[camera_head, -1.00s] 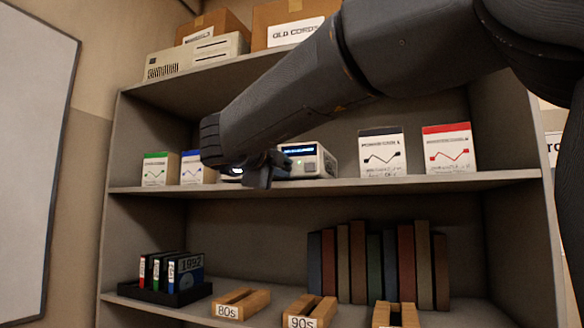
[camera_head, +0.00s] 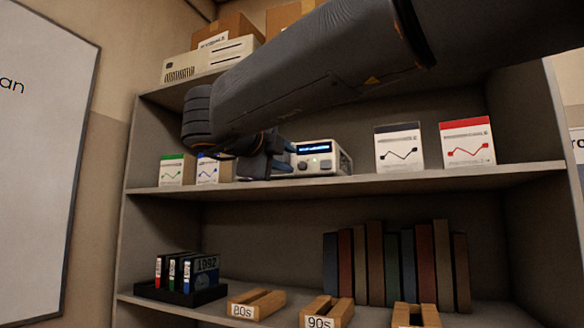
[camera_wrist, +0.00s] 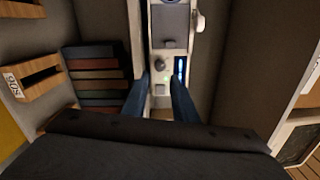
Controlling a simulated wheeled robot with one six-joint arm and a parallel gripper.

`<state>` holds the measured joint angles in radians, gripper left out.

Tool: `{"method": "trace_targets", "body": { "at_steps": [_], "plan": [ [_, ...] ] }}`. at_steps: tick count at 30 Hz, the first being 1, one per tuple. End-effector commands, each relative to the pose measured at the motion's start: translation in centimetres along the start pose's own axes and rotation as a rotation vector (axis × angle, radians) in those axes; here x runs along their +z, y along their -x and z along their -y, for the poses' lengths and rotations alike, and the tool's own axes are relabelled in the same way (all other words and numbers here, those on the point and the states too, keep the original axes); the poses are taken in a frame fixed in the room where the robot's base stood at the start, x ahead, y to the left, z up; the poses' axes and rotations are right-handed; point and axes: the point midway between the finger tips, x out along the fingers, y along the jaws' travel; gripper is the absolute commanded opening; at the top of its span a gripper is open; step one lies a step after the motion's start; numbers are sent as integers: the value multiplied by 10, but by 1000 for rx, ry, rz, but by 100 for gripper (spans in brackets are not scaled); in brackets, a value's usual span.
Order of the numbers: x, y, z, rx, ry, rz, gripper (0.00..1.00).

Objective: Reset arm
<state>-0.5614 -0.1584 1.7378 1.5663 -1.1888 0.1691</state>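My gripper (camera_head: 285,158) hangs in front of the shelf's middle board, at the left side of a white device with a lit blue display (camera_head: 322,157). In the wrist view its two blue fingers (camera_wrist: 160,98) are apart with nothing held between them. The device (camera_wrist: 163,70) shows beyond and between the fingertips; I cannot tell whether they touch it. My arm reaches in from the upper right and hides part of the upper shelf.
Cartons with green (camera_head: 172,170), blue (camera_head: 208,170), black (camera_head: 398,148) and red (camera_head: 467,143) bands stand on the same board (camera_head: 400,181). Below are books (camera_head: 395,262), a black disk tray (camera_head: 180,294) and wooden holders (camera_head: 256,304). A whiteboard (camera_head: 40,150) is at left.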

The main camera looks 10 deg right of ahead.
Motion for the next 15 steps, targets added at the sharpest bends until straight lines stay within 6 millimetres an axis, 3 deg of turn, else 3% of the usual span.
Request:
{"method": "trace_targets", "body": {
  "at_steps": [15],
  "plan": [
    [0, 7, 0, 0, 0, 0, 26]
  ]
}}
